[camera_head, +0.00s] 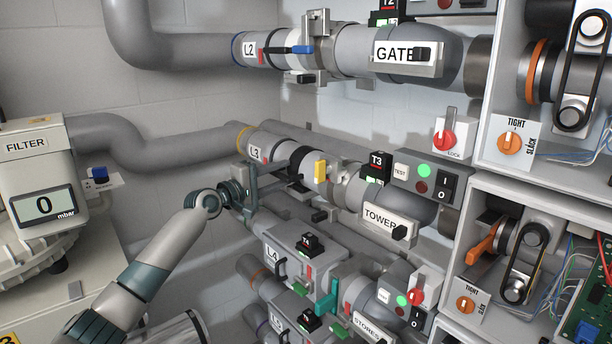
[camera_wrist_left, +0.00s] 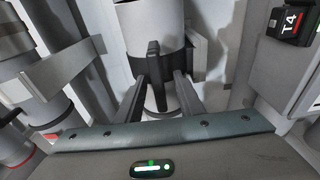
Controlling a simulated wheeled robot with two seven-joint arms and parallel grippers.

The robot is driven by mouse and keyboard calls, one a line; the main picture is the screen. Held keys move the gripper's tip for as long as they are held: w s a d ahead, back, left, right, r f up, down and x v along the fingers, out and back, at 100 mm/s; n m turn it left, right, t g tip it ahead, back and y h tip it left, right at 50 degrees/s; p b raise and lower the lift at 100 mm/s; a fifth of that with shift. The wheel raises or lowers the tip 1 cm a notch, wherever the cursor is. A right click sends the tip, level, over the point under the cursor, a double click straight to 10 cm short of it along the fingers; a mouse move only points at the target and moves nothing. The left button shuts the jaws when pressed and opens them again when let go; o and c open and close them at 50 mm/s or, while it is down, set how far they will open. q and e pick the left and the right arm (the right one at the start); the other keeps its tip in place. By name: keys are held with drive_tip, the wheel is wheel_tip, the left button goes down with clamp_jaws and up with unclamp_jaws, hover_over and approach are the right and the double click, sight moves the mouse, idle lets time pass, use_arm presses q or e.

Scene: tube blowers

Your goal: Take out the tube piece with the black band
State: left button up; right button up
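The tube piece with the black band (camera_head: 302,160) sits in the L3 line, between the grey L3 pipe and the TOWER section. It is pale, with a dark band around it. In the left wrist view its white body (camera_wrist_left: 155,28) is at the top, with the black band and a black handle (camera_wrist_left: 153,75) below it. My left gripper (camera_head: 259,180) is at the left, near side of this piece. In the wrist view its two fingers (camera_wrist_left: 163,95) are spread, one on each side of the handle. Contact cannot be told. My right gripper is out of view.
A yellow lever (camera_head: 320,170) and the TOWER gate (camera_head: 389,223) lie to the right. The L2 line (camera_head: 275,48) runs above and the L4 line (camera_head: 290,252) below. A filter unit (camera_head: 30,180) stands at the left. A T4 box (camera_wrist_left: 290,20) shows in the wrist view.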

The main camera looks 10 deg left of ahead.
use_arm(q)
drive_tip(key=shift+s, duration=0.1)
drive_tip(key=shift+c, duration=0.6)
clamp_jaws()
drive_tip(key=shift+r, duration=0.1)
drive_tip(key=shift+r, duration=0.15)
